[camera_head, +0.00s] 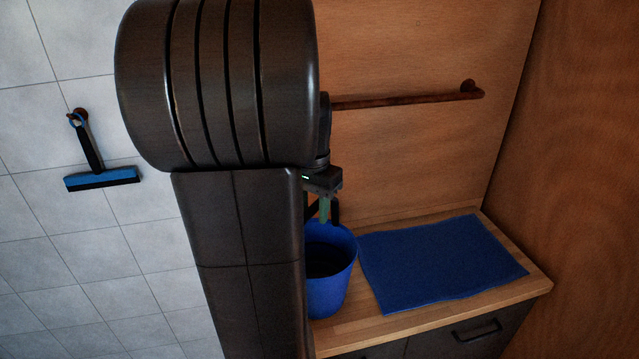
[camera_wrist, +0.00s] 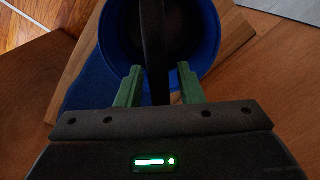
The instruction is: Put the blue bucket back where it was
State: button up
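The blue bucket (camera_head: 345,272) is upright at the left end of the wooden counter (camera_head: 400,320), beside a blue mat (camera_head: 440,262). It appears to rest on the counter, but my arm hides its left side. Its dark handle (camera_wrist: 155,50) stands up and runs between my fingers in the wrist view, where the blue rim (camera_wrist: 208,45) shows beyond them. My gripper (camera_head: 325,208) is just above the bucket. In the wrist view its green fingers (camera_wrist: 160,88) are apart, with a gap visible between the handle and the right finger.
A wooden rail (camera_head: 410,100) is fixed to the wall behind the counter. A wooden panel (camera_head: 580,180) closes the right side. A blue squeegee (camera_head: 100,178) hangs on the tiled wall at left. The mat's top is clear.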

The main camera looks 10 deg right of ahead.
notch_tip(320, 180, up, 10)
jog(key=shift+r, duration=0.15)
dwell(0.3)
